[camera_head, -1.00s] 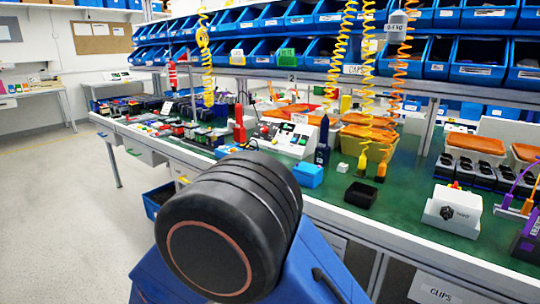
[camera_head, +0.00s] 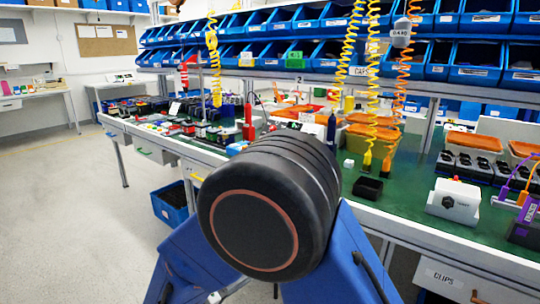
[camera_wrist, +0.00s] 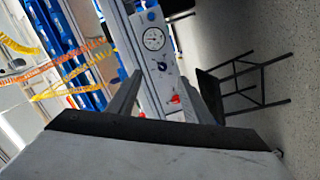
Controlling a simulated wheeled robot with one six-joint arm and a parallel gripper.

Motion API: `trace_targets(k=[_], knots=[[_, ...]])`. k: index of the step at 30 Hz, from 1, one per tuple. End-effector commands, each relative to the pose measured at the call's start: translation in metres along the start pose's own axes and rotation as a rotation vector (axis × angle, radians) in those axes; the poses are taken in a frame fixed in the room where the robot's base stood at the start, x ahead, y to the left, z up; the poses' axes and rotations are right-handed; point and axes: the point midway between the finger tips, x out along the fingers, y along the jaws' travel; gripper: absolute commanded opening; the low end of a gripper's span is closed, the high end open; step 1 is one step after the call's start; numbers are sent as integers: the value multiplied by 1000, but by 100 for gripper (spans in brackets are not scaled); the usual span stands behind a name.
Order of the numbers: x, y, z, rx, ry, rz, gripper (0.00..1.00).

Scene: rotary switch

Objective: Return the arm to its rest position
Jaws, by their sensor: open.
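My gripper (camera_wrist: 167,74) shows in the wrist view with its two dark fingers spread apart and nothing between them. Beyond the fingers is a light panel with a round gauge (camera_wrist: 154,39), a dark knob (camera_wrist: 161,66) and a red knob (camera_wrist: 175,99). In the head view, the black round joint (camera_head: 262,210) of my arm and its blue links fill the lower middle; the gripper itself is not visible there. A white box (camera_head: 454,201) with a dark rotary knob and a red button on top stands on the green bench at the right.
The green bench (camera_head: 410,213) runs across the head view, with a small black tray (camera_head: 367,188), orange bins and a white control console on it. Blue bins fill the shelves above. Coiled yellow and orange cords hang over the bench. The floor (camera_head: 70,200) at left is clear.

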Motion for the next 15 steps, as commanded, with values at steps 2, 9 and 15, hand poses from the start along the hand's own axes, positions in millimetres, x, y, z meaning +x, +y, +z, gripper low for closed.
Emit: trace_targets(k=[2, 9, 15], knots=[[12, 10, 4, -8, -42, -9, 46], [57, 45, 28, -53, -207, -60, 46], [103, 89, 66, -92, -406, -160, 46]])
